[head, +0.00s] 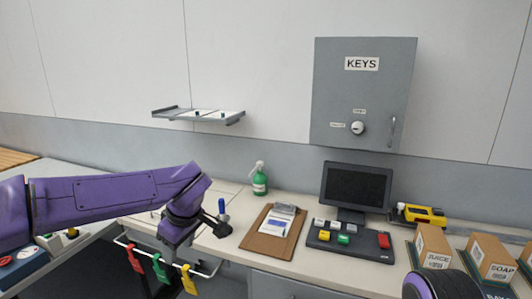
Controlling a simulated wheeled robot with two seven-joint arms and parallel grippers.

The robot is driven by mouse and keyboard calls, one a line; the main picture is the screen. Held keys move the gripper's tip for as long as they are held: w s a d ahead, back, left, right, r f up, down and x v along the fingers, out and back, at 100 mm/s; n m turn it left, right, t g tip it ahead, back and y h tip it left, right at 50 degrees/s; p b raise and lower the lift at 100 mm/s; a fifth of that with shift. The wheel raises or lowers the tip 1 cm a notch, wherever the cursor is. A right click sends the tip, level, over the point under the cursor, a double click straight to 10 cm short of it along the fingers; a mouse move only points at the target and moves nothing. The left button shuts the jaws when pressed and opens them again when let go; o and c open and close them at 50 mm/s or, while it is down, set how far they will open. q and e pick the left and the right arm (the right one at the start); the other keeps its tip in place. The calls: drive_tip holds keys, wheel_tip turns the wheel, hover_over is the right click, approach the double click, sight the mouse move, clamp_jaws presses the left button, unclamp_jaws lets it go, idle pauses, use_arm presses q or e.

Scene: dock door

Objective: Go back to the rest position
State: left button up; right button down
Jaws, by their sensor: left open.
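My purple left arm reaches in from the left, bends at the wrist and points downward. My left gripper (162,286) is open at the bottom of the view, close to a white rail (126,243) with hanging red (135,259), green (160,268) and yellow (187,281) tags. The tags partly overlap the gripper in the picture; I cannot tell whether it touches them. Nothing is seen held in it. A rounded purple and black part of my right arm shows at the bottom right; my right gripper is out of view.
The counter holds a green spray bottle (260,182), clipboard (270,236), monitor (356,188), button panel (346,241), yellow device (421,215) and cardboard boxes (433,247). A grey key cabinet (362,95) and small shelf (178,113) are on the wall. A blue upright item (221,206) stands near my left wrist.

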use_arm(q)
drive_tip(key=s+a+f+t+y+b, duration=0.1)
drive_tip(key=s+a+f+t+y, duration=0.15)
drive_tip(key=f, duration=0.95)
drive_tip(key=s+a+f+t+y+b, duration=0.1)
drive_tip(key=a+f+t, duration=0.2)
drive_tip(key=f, duration=0.8)
drive_tip(key=s+a+f+m+g+h+b, duration=0.1)
drive_tip(key=s+f+m, duration=0.1)
drive_tip(key=s+f, duration=0.4)
drive_tip(key=s+a+f+m+g+h+b, duration=0.1)
drive_tip(key=s+f, duration=0.6)
drive_tip(key=s, duration=0.7)
drive_tip(key=s+a+f+m+g+h+b, duration=0.1)
drive_tip(key=s+a+f+m+g, duration=0.1)
drive_tip(key=s+f, duration=0.5)
drive_tip(key=s+m, duration=0.1)
drive_tip(key=s, duration=0.2)
drive_tip(key=shift+s+a+f, duration=0.25)
drive_tip(key=shift+s+a, duration=0.05)
drive_tip(key=shift+g+h, duration=0.25)
